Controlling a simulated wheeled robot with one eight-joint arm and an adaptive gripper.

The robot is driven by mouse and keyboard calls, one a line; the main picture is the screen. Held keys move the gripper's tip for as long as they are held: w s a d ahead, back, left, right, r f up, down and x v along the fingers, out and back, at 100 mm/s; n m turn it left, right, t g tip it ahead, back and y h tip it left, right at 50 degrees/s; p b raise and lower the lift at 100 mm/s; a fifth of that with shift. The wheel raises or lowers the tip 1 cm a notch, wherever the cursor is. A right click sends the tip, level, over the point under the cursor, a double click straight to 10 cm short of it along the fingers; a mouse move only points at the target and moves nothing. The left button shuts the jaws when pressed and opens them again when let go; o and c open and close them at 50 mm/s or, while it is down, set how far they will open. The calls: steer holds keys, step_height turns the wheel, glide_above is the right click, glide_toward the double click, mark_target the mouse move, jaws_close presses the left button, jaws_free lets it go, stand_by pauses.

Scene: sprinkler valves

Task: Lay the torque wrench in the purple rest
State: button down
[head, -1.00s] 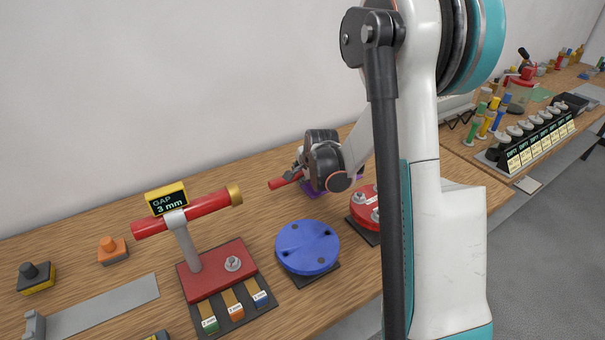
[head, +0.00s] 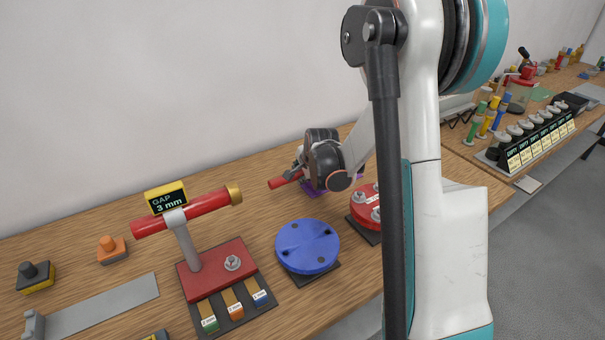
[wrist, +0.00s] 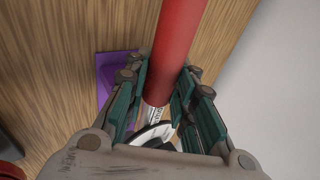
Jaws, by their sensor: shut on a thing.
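The torque wrench, with a red handle, shows in the wrist view (wrist: 176,45), running up and away from between my fingers. Its red end also shows in the head view (head: 285,180), to the left of my gripper. My gripper (wrist: 160,95) is shut on the wrench near where the red handle meets a pale marked section. The purple rest (wrist: 112,72) lies on the wooden table to the left of the fingers in the wrist view, partly hidden by them. In the head view a bit of the purple rest (head: 308,190) shows below my gripper. I cannot tell whether the wrench touches the rest.
A blue disc (head: 307,246) and a red flange with bolts (head: 366,208) stand in front of my gripper. A red gauge stand (head: 214,268) with a red bar is at left. The white wall is close behind.

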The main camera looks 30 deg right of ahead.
steer(key=shift+f+b, duration=0.2)
steer(key=shift+b, duration=0.1)
stand_by(0.4)
steer(key=shift+f+b, duration=0.95)
steer(key=shift+f, duration=0.2)
steer(key=c, duration=1.3)
jaws_free()
steer(key=shift+s+r, duration=0.1)
steer(key=v, duration=1.2)
